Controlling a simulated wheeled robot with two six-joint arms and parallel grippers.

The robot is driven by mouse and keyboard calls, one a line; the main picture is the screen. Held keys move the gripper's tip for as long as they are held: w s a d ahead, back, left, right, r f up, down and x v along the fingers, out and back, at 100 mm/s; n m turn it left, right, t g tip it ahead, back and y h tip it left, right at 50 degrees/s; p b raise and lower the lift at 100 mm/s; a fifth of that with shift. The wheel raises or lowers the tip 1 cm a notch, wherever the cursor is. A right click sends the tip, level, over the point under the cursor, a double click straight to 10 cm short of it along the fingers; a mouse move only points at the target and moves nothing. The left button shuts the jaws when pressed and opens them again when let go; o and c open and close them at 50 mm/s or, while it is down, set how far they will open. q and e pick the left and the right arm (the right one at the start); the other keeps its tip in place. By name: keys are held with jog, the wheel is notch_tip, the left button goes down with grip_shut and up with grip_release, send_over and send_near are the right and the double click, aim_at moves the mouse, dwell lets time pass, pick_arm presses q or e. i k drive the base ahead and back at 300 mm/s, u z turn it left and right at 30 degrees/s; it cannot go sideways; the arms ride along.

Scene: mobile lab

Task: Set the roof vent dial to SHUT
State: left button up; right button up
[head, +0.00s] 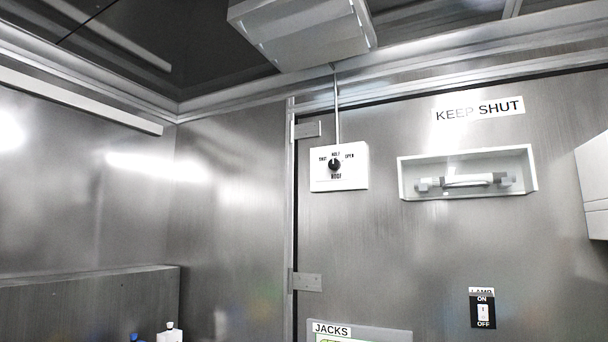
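The roof vent dial (335,164) is a small black knob on a white box (352,180) fixed to the metal wall, right of centre in the head view. SHUT is printed at its upper left, a word that looks like HOLD above it, OPEN at its upper right and ROOF below. A small light mark near the knob's top seems to point up, toward the middle word, but it is too small to be sure. A thin rod (337,105) runs from the box up to a pale housing (300,30) at the ceiling. Neither gripper is in view.
Right of the dial is a recessed handle (465,181) under a KEEP SHUT sign (479,109). A lamp switch (483,311) sits lower right and a JACKS panel (380,333) below. A white box (595,185) juts in at the right edge. Nothing blocks the dial's front.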

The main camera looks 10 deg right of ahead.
aim_at(333, 165)
jog(key=z, duration=0.3)
jog(key=i, duration=1.5)
jog(key=z, duration=0.4)
